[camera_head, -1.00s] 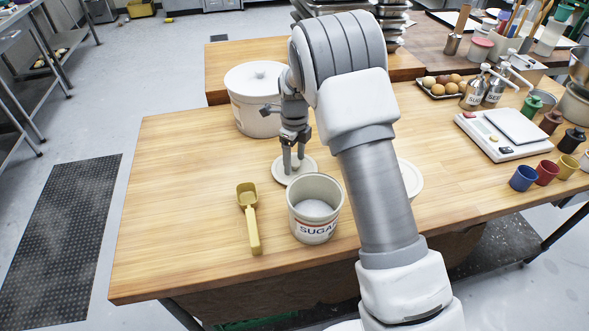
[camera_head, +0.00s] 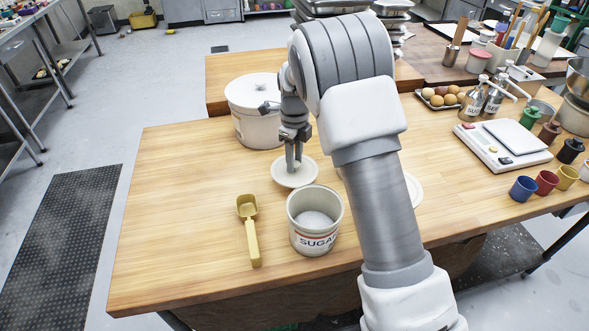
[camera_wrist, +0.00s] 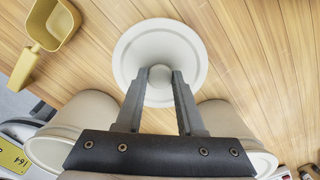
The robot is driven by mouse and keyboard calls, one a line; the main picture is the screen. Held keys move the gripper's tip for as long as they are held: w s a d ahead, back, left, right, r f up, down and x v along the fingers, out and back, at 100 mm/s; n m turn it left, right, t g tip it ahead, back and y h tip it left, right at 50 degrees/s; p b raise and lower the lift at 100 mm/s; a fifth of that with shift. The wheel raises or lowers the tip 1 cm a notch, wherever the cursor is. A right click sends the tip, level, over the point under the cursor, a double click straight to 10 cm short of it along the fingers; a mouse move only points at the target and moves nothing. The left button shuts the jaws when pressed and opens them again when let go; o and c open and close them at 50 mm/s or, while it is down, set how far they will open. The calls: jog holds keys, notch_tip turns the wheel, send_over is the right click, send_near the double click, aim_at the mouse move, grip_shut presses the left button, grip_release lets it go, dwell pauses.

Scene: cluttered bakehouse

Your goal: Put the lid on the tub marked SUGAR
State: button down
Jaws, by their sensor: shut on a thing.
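The tub marked SUGAR (camera_head: 313,240) stands upright and open near the table's front edge, with pale contents inside. A round off-white lid (camera_head: 283,180) is just behind it, apart from the tub, and seems slightly above the table. My gripper (camera_head: 294,166) points down and is shut on the lid's centre knob. In the wrist view my gripper's fingers (camera_wrist: 160,74) pinch the knob, and the lid (camera_wrist: 160,37) lies flat below them. Two pale tubs flank the fingers there, one left (camera_wrist: 82,112) and one right (camera_wrist: 222,112); their labels are hidden.
A yellow scoop (camera_head: 252,235) lies left of the SUGAR tub. A large lidded white tub (camera_head: 255,120) stands behind my gripper. A pale round edge (camera_head: 414,190) shows beside my arm. A scale (camera_head: 503,147) and coloured cups (camera_head: 523,189) are at the right.

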aim_at(297, 174)
notch_tip(297, 174, up, 6)
jog(key=shift+s+f+p, duration=0.1)
jog(key=shift+s+p, duration=0.05)
jog(key=shift+p, duration=0.2)
jog(key=s+d+r+p, duration=0.2)
jog(key=s+r+p, duration=0.3)
jog(key=s, duration=0.4)
jog(key=s+d+r+p, duration=0.2)
jog(key=s+r+p, duration=0.2)
jog(key=s+p, duration=0.3)
jog(key=f+b, duration=0.1)
jog(key=s+f+b, duration=0.1)
jog(key=f+b, duration=0.1)
jog(key=s+f+b, duration=0.1)
jog(key=f+b, duration=0.1)
jog(key=shift+a+f, duration=0.15)
jog(key=shift+a, duration=0.05)
jog(key=shift+p, duration=0.35)
dwell(1.0)
jog(key=shift+f+b, duration=0.8)
jog(key=shift+f, duration=0.3)
dwell(0.4)
jog(key=shift+c, duration=0.6)
grip_release()
